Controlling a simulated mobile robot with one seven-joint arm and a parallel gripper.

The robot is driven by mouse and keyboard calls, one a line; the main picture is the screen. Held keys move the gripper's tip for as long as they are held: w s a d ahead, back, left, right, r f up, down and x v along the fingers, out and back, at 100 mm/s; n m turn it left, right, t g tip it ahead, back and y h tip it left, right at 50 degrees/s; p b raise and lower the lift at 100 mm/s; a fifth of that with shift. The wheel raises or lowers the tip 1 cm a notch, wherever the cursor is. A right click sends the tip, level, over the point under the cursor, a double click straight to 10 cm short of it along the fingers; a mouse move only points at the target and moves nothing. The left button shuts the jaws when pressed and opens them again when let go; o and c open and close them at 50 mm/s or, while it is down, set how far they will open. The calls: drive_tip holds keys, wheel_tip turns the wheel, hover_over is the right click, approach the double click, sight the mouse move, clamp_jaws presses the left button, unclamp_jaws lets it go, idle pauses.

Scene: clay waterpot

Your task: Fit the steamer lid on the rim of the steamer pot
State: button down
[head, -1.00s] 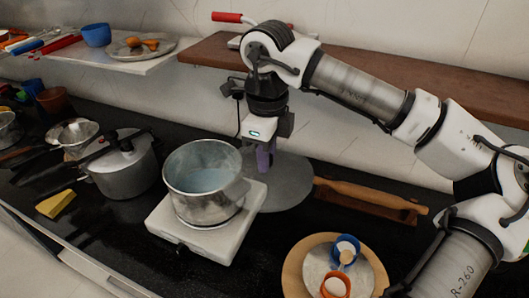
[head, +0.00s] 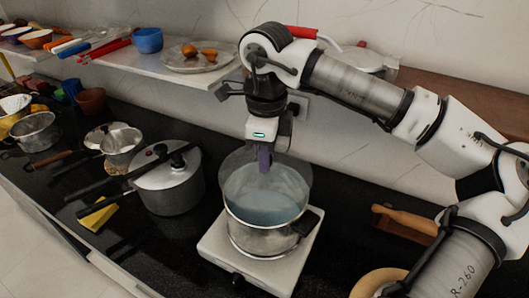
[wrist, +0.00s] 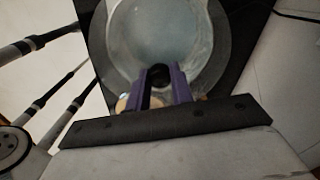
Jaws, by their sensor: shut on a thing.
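My gripper (head: 264,163) is shut on the dark knob of the steamer lid (head: 285,192), a see-through greyish disc. The steamer pot (head: 258,240), a metal pot, stands on the white square burner, and the lid is over its mouth. In the wrist view the purple fingers (wrist: 160,85) close around the knob, and the lid (wrist: 118,65) spreads out beyond them. The pot's round inside shows through it. I cannot tell whether the lid touches the rim or is slightly above it.
A pressure cooker (head: 170,185) with long dark handles stands left of the burner (head: 225,250). A yellow sponge (head: 98,215) lies further left. A rolling pin (head: 405,220) is on the right. A shelf with a plate (head: 195,58) runs behind.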

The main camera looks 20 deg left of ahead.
drive_tip(key=shift+d+f+b, duration=0.1)
drive_tip(key=shift+f+b, duration=0.8)
drive_tip(key=shift+f, duration=0.95)
drive_tip(key=shift+f+b, duration=0.45)
drive_tip(key=shift+b, duration=0.35)
drive_tip(key=shift+r, duration=0.25)
drive_tip(key=shift+r, duration=0.3)
drive_tip(key=shift+f+b, duration=0.75)
idle(0.9)
drive_tip(key=c, duration=0.6)
unclamp_jaws()
